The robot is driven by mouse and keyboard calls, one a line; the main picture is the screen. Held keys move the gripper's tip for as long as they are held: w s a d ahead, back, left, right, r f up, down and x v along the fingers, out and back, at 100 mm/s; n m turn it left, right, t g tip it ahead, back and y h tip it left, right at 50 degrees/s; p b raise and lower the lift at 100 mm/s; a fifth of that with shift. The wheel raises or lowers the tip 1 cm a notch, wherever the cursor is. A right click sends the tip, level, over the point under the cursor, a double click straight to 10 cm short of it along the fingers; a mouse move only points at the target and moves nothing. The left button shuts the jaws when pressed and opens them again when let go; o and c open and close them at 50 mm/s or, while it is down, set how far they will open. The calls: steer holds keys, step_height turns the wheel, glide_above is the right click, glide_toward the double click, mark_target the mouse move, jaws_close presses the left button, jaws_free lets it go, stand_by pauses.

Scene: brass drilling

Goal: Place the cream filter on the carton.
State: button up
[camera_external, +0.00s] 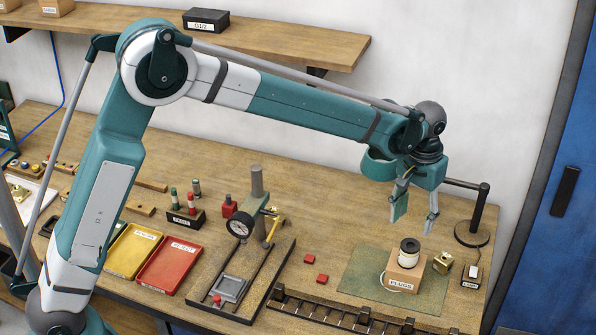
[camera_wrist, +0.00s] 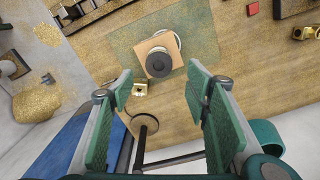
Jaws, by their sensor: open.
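The tan carton (camera_external: 404,279), labelled PLUGS, stands on the green mat at the right of the bench; its top shows in the wrist view (camera_wrist: 146,47). A short cream cylinder with a black top, which looks like the cream filter (camera_external: 409,258), stands upright on the carton. Its dark round top faces me in the wrist view (camera_wrist: 159,64). My gripper (camera_external: 413,214) is open and empty above the carton, pointing down. In the wrist view its fingers (camera_wrist: 160,80) are spread, with the filter beyond their tips and apart from them.
A white rounded thing (camera_external: 383,278) is partly hidden at the carton's left. A brass block (camera_external: 442,263) and a dark stand (camera_external: 472,233) are close on the right. A black rack (camera_external: 345,315) lies in front. Two red blocks (camera_external: 315,268) lie left of the green mat (camera_external: 358,270).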

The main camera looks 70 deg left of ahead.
steer(key=s+r+m+t, duration=0.1)
steer(key=s+r+t, duration=0.1)
steer(key=s+r, duration=0.75)
steer(key=s+r+m+t, duration=0.1)
steer(key=s+r, duration=0.5)
steer(key=s, duration=0.7)
steer(key=s+f+m+t, duration=0.1)
steer(key=s+f+t, duration=0.1)
steer(key=s, duration=1.1)
steer(key=s+d+f+m+t, duration=0.1)
steer(key=s+t, duration=0.1)
steer(key=s, duration=1.1)
steer(key=shift+f, duration=0.35)
